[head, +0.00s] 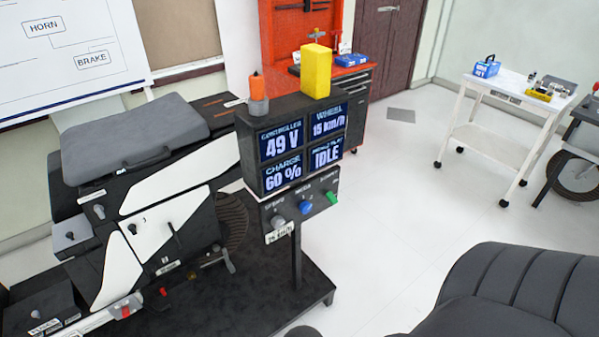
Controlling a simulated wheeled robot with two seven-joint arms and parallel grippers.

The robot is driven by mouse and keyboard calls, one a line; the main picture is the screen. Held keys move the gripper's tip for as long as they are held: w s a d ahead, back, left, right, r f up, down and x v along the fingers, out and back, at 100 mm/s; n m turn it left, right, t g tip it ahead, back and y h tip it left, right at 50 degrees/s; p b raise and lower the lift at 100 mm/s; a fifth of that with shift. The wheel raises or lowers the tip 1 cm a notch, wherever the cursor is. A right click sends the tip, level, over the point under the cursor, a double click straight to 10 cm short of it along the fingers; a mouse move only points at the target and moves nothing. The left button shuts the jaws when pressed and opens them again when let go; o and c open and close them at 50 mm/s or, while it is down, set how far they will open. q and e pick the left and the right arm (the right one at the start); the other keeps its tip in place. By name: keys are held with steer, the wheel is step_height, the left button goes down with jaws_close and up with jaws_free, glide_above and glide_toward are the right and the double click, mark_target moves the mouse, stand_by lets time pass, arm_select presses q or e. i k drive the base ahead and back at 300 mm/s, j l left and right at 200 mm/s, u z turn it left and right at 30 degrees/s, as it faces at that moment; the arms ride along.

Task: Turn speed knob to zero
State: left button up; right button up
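The speed knob (278,222) is a small grey knob at the left end of the black control panel (289,224). The panel is on a post below a block of display screens. A white label sits under the knob; its text is too small to read surely. A blue knob (306,207) and a green knob (332,197) are to its right. The displays show 49 V, a wheel speed of 15 km/h (328,124), charge 60 % and IDLE. Neither of my grippers is in view, and nothing touches the knobs.
A chassis rig with white panels and a grey seat (140,135) stands left of the post on a black platform (240,300). A yellow block (316,72) and an orange-topped bottle (257,92) stand on the display housing. A white cart (500,125) is at right. The floor between is clear.

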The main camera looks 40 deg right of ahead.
mark_target(278, 222)
steer(key=k+l, duration=0.1)
steer(key=l, duration=0.4)
steer(key=k+l, duration=0.1)
steer(key=l, duration=0.95)
steer(key=k+l, duration=0.15)
steer(key=l, duration=0.4)
steer(key=k+l, duration=0.1)
steer(key=l, duration=0.4)
steer(key=k+l, duration=0.1)
steer(key=l, duration=0.45)
steer(key=u, duration=0.05)
